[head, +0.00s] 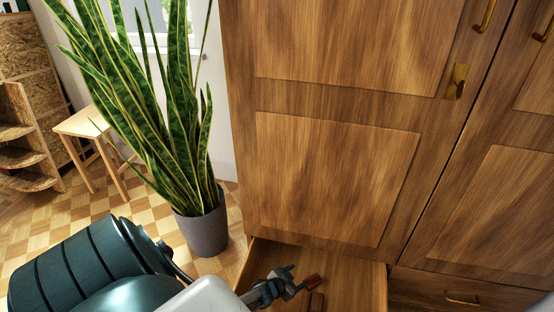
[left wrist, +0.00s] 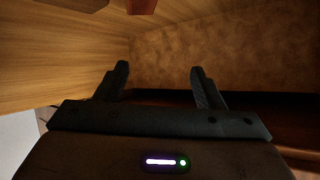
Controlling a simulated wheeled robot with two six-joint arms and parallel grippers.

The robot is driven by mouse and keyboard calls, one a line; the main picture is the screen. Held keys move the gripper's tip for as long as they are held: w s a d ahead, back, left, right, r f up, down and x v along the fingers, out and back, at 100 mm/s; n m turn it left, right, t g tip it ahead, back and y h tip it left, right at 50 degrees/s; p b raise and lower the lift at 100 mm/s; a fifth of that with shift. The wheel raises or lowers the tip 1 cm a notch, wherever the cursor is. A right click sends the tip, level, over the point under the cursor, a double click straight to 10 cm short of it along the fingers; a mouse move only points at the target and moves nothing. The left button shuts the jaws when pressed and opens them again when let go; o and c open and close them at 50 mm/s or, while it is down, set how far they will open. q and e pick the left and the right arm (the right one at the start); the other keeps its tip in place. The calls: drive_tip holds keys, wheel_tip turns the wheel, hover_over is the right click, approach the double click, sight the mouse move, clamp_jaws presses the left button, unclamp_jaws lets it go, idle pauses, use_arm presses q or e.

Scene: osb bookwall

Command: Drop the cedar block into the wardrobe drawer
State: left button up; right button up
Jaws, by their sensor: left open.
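The wardrobe drawer (head: 359,277) is pulled open at the bottom of the wooden wardrobe, and its inside also fills much of the left wrist view (left wrist: 215,50). My left gripper (head: 293,281) is over the drawer, open, with nothing between its fingers in the left wrist view (left wrist: 159,72). A reddish-brown block (head: 313,282), which looks like the cedar block, is just beyond the fingertips; it also shows at the top edge of the left wrist view (left wrist: 142,6). I cannot tell if it rests on the drawer floor. My right gripper is not seen.
A darker brown piece (head: 316,301) lies in the drawer near the block. The wardrobe doors (head: 330,180) rise above the drawer. A closed drawer (head: 463,292) is to the right. A potted snake plant (head: 205,226) and a wooden stool (head: 90,122) stand at left.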

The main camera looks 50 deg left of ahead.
use_arm(q)
drive_tip(key=s+d+r+g, duration=0.2)
drive_tip(key=s+d+r, duration=0.2)
drive_tip(key=s+r, duration=0.4)
drive_tip(key=s+d+r+g, duration=0.2)
drive_tip(key=s+d+r, duration=0.3)
drive_tip(key=r, duration=0.8)
drive_tip(key=s+d+r+n+g, duration=0.1)
drive_tip(key=s+d+r+g, duration=0.2)
drive_tip(key=s+r, duration=0.7)
drive_tip(key=shift+s+d+r, duration=0.3)
drive_tip(key=shift+d+r, duration=0.1)
drive_tip(key=shift+d, duration=0.3)
